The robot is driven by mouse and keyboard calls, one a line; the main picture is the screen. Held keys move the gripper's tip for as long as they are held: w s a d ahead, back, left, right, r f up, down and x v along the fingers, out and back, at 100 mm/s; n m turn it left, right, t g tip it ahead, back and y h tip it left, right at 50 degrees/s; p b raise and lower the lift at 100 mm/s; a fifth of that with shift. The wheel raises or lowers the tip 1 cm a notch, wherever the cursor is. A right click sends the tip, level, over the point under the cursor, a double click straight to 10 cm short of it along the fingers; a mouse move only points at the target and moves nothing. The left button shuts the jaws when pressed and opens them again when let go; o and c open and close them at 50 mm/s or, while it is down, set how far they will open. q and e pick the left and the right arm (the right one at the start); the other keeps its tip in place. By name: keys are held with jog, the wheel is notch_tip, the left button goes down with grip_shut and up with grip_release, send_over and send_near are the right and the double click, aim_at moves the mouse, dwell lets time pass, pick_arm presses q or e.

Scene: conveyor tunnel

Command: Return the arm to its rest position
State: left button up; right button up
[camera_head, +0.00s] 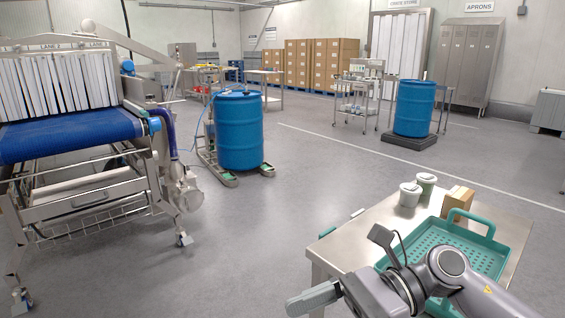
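My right arm (455,272) comes in from the lower right, over the near part of the table and the green tray. Its gripper (300,302) points left, beyond the table's left edge, low in the picture. Only one broad finger shape shows, so I cannot tell whether it is open or shut. I see nothing hanging from it. My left arm and gripper are not in view.
The steel table (350,238) holds a green perforated tray (487,258), a cardboard box (457,203) and two lidded pots (410,194) (427,184). A blue-belted conveyor (70,135) stands left. Blue drums (239,130) (413,108) stand behind. The floor between is clear.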

jog(key=w+d+f+m+t+h+p, duration=0.1)
jog(key=w+d+f+m+t, duration=0.1)
jog(key=m+t, duration=0.75)
jog(key=w+d+f+m+t+h+p, duration=0.15)
jog(key=m+t, duration=0.35)
jog(key=m, duration=0.9)
jog(key=w+d+f+m+t, duration=0.25)
jog(key=m+t, duration=0.45)
jog(key=m, duration=0.5)
jog(key=s+d+f+m+g+h+p, duration=0.1)
jog(key=s+d+f+m+g+h, duration=0.2)
jog(key=f, duration=0.7)
jog(key=s+d+f+m+g+h+p, duration=0.1)
jog(key=s+d+f+m+g+h, duration=0.3)
jog(key=s+f+m, duration=0.7)
jog(key=d+m+h, duration=0.2)
jog(key=m+h, duration=0.1)
jog(key=shift+s+d, duration=0.15)
jog(key=shift+d, duration=0.25)
jog(key=shift+f, duration=0.1)
